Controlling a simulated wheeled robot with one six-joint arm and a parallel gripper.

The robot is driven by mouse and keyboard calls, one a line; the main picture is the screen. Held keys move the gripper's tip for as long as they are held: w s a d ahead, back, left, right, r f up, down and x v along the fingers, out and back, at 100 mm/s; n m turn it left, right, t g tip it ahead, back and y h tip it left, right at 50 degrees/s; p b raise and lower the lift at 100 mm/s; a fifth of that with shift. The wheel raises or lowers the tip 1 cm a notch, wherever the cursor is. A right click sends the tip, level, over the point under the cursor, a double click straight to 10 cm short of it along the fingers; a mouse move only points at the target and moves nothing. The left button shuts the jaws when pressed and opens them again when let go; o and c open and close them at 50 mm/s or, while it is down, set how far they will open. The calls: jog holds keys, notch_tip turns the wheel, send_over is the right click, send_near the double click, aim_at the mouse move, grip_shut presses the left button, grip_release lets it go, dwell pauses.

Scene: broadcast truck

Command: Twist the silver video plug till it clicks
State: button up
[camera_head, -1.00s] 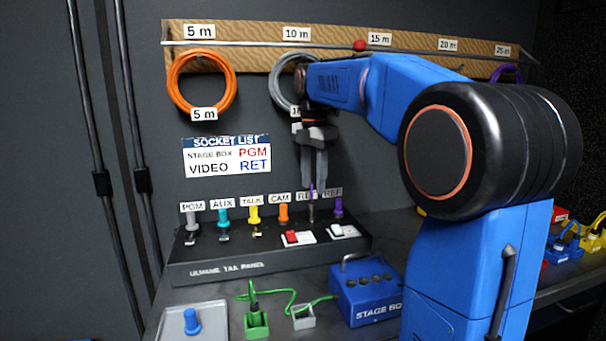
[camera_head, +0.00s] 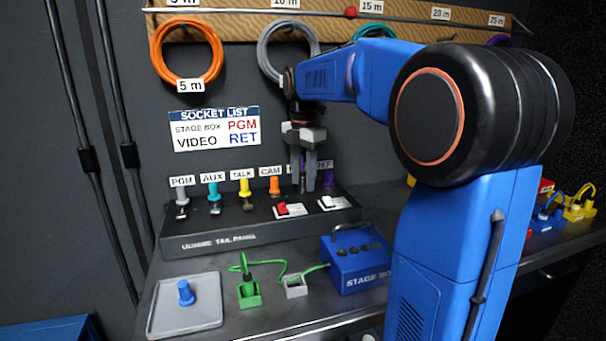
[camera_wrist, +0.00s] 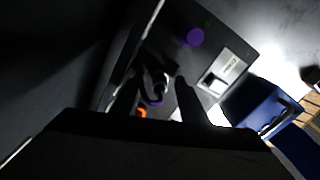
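My gripper (camera_head: 304,187) points down at the back row of the black tail panel (camera_head: 255,228), at the RET position between the orange CAM plug (camera_head: 274,187) and the purple REF plug (camera_wrist: 193,36). In the wrist view the two dark fingers stand apart. A small silver plug (camera_wrist: 160,80) shows between them, with a purple ring or cable near it. A gap seems to show beside the plug, so the fingers look open around it. In the head view the fingers hide this plug. A grey plug (camera_head: 182,208) stands at PGM.
Two rocker switches, one red (camera_head: 290,209) and one white (camera_head: 332,202), sit in front of the gripper. Coiled cables hang behind, including a grey coil (camera_head: 268,65).

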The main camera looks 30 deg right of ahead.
grip_shut()
jog(key=c, duration=1)
grip_release()
jog(key=c, duration=1)
grip_release()
jog(key=c, duration=1)
grip_release()
jog(key=shift+m, duration=1.7)
jog(key=c, duration=1)
grip_release()
jog(key=c, duration=1)
grip_release()
jog(key=shift+m, duration=1.1)
jog(key=c, duration=1)
grip_release()
jog(key=shift+m, duration=0.7)
jog(key=c, duration=1)
grip_release()
